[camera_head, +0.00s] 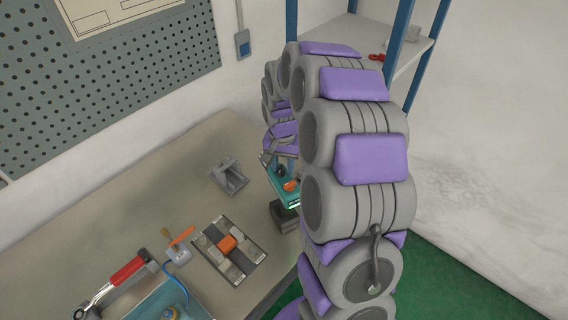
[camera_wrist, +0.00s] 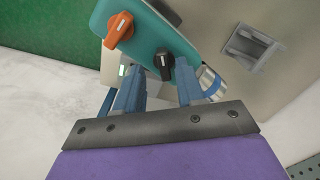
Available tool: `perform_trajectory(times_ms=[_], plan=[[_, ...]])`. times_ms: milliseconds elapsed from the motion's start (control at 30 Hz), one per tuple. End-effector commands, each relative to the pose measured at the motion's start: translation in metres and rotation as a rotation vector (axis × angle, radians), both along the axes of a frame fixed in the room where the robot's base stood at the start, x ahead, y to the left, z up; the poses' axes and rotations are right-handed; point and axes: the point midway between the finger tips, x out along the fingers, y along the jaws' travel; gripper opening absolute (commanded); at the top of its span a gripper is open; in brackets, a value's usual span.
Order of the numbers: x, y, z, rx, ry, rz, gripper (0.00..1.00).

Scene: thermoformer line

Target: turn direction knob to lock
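A teal control box with two knobs stands at the table's edge; its teal face (camera_wrist: 150,35) fills the upper middle of the wrist view and shows in the head view (camera_head: 276,183). An orange knob (camera_wrist: 118,29) sits on the left of the face, and a black knob (camera_wrist: 163,62) lower right. No readable label tells which is the direction knob. My gripper (camera_wrist: 158,68) is open, its two blue fingers spread with the black knob showing between their tips. I cannot tell whether they touch it. In the head view my arm partly hides the box.
A grey bracket (camera_head: 229,176) and a metal fixture with an orange block (camera_head: 228,244) lie on the table (camera_head: 130,205). A red-handled tool (camera_head: 122,273) and a blue tray (camera_head: 150,303) are at the front left. A blue-posted shelf (camera_head: 400,62) stands behind my arm.

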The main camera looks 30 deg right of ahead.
Motion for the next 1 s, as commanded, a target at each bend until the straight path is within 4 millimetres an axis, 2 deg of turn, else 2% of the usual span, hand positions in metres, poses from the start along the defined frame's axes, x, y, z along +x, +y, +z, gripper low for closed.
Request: perform_trajectory(times_ms=[300,500,700,1000], plan=[[0.001,-0.004,-0.003,0.003,-0.001,0.001,0.38],[0.001,-0.009,-0.003,0.006,-0.002,0.0,0.2],[0.001,-0.004,-0.003,0.003,-0.001,0.001,0.01],[0.0,-0.001,-0.003,0.001,0.0,0.002,0.0]])
